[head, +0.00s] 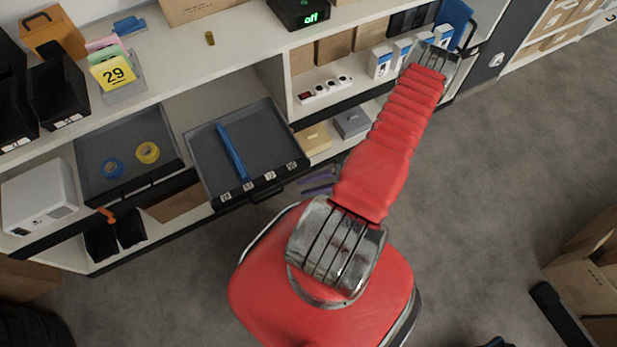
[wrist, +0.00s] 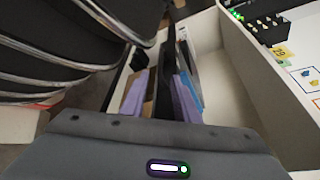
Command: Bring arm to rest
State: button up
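My red arm (head: 385,150) rises from the red base and reaches up and right in the head view, its metal elbow in front of the shelf's right end. My gripper (head: 317,183) shows as two purple fingers left of the arm, low in front of the shelving and right of the open drawer. The rest of the gripper is hidden behind the arm. In the wrist view the purple fingers of my gripper (wrist: 160,100) stand apart on either side of a dark strip. I see nothing held between them.
An open grey drawer (head: 203,150) with a blue bar (head: 232,152) juts out beside the gripper. Another drawer (head: 88,178) holds blue and yellow tape rolls. White boxes (head: 380,62) stand near the elbow. Cartons (head: 585,275) lie at right; the floor (head: 490,190) between is clear.

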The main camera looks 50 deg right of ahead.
dwell(0.7)
jog(key=s+a+r+m+g, duration=0.1)
jog(key=s+a+r+g, duration=0.1)
jog(key=s+r+g, duration=0.3)
jog(key=w+r+n+g+h, duration=0.3)
jog(key=w+r+h, duration=0.1)
jog(key=r, duration=0.7)
jog(key=w+r+n+g+h, duration=0.3)
jog(key=r+h, duration=0.1)
jog(key=r, duration=0.7)
jog(key=w+a+r+n+t+h, duration=0.1)
jog(key=a+r+n+t+h, duration=0.1)
jog(key=a+r, duration=0.7)
jog(key=w+a+r+n+t+h, duration=0.2)
jog(key=a+r+n+t, duration=0.3)
jog(key=r, duration=0.9)
jog(key=a+n, duration=0.2)
jog(key=a, duration=0.1)
jog(key=shift+a+r, duration=0.3)
jog(key=shift+a, duration=0.05)
